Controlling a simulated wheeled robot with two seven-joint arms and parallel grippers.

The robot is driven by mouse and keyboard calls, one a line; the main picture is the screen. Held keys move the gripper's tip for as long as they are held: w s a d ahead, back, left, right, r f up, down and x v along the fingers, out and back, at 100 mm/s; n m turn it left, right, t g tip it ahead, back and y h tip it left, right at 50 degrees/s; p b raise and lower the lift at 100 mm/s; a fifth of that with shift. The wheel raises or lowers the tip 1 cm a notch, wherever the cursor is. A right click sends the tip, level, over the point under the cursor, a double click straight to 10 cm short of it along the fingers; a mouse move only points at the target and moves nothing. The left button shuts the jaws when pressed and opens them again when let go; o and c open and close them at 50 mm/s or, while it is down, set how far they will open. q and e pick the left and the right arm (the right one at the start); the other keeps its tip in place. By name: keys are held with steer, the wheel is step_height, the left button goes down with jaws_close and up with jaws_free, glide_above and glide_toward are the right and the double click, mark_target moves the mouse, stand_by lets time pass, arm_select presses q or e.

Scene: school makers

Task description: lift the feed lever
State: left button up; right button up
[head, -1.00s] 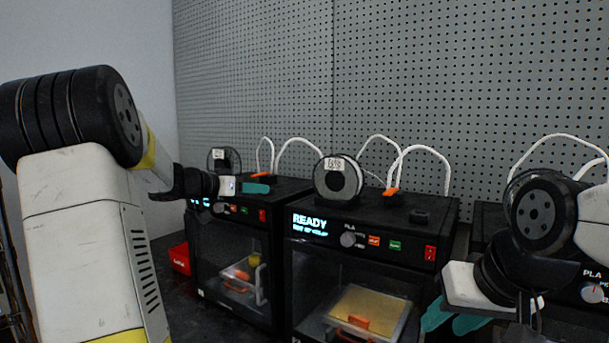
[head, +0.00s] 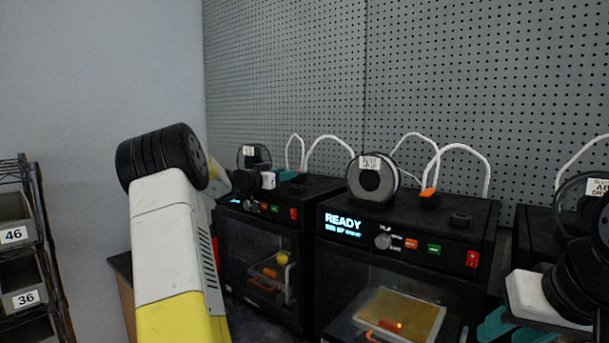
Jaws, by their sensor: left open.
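The orange feed lever (head: 429,192) stands on top of the middle black printer (head: 410,225), at the foot of a white tube and right of the spool. An orange part also shows on the left printer (head: 262,205), close to my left gripper. My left gripper (head: 288,176), with teal fingertips, is open above the left printer's top, left of the middle printer's spool and apart from the lever. Its fingers are small and partly hidden by the wrist. My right gripper (head: 505,328) is at the lower right, teal fingers spread, in front of the middle printer's right side.
The spool (head: 371,180) stands left of the lever. The middle printer's screen reads READY, with a knob, buttons and a red switch (head: 472,259) beside it. A third printer stands at right. A bin rack (head: 25,250) is at far left. Pegboard (head: 430,80) closes the back.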

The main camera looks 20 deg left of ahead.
arm_select(q)
jaws_close()
stand_by(1.4)
